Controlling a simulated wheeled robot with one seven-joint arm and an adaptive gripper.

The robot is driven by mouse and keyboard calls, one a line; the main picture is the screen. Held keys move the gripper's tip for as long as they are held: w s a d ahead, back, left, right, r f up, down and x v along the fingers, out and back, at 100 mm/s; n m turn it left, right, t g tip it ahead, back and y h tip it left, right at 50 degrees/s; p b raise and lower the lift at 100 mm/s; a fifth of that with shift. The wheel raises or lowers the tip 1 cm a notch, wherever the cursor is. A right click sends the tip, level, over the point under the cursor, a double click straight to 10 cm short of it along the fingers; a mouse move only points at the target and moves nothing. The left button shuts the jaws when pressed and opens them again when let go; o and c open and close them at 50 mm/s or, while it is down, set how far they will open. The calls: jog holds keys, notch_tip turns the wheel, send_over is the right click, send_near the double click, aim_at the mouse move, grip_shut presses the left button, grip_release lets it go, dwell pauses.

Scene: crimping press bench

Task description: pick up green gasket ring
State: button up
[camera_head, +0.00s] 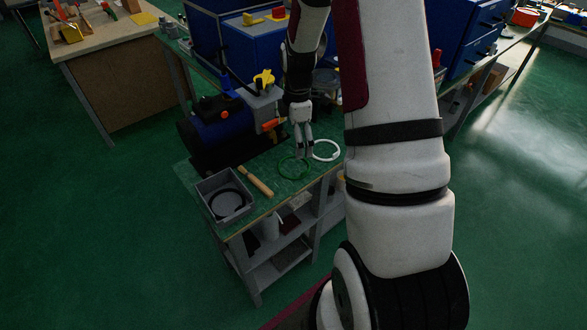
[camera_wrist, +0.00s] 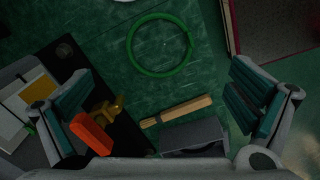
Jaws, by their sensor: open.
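The green gasket ring (camera_head: 288,179) lies flat on the green bench top (camera_head: 272,205), close to its front edge. In the head view my gripper hides part of it. In the wrist view the whole ring (camera_wrist: 158,75) shows in the upper middle, ahead of the fingers and between their lines. My gripper (camera_head: 303,156) points down over the ring's right part in the head view; the exact height above it is unclear. In the wrist view its fingers (camera_wrist: 160,85) are spread wide, with nothing between them touching either finger.
A white ring (camera_head: 326,160) lies just right of the green one. A wooden-handled tool (camera_head: 257,182) and a grey bin (camera_head: 241,213) holding a black ring are to the left. A dark blue machine (camera_head: 222,127) with an orange-tipped lever stands behind. The bench edge is close.

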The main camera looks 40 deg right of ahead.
aim_at(295, 167)
notch_tip(295, 167, down, 9)
jog(key=shift+w+a+r, duration=0.1)
jog(key=shift+a, duration=0.05)
dwell(0.4)
grip_shut()
dwell(0.3)
